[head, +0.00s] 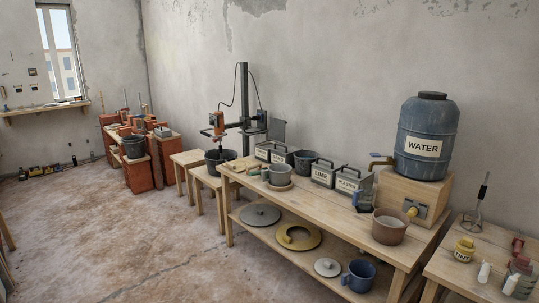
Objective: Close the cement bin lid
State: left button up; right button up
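No bin with a readable cement label shows. A row of grey metal bins stands at the back of the long wooden workbench. The lime bin (322,175) and the plaster bin (348,183) have readable labels and handles on top. Two more grey bins, a left one (263,151) and one beside it (281,155), have labels too small to read. I cannot tell which is the cement bin, or whether its lid is open. Neither of my grippers is in view.
A blue water barrel (426,138) stands on a wooden box (413,196). Round lids lie on the lower shelf. The floor (130,220) at left is largely clear.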

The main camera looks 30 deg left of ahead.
aim_at(277, 126)
jog(key=i+j+u, duration=1.15)
jog(key=i, duration=0.2)
jog(key=i+u, duration=0.4)
jog(key=i+z, duration=0.2)
jog(key=i, duration=0.45)
jog(key=i+j+z, duration=0.15)
jog(key=i, duration=0.45)
jog(key=i+j+z, duration=0.15)
jog(key=i+z, duration=0.15)
jog(key=z, duration=0.15)
jog(key=i+j+z, duration=0.2)
jog(key=z, duration=0.2)
jog(key=i+j+z, duration=0.25)
jog(key=z, duration=0.2)
jog(key=i+j+z, duration=0.15)
jog(key=j+z, duration=0.25)
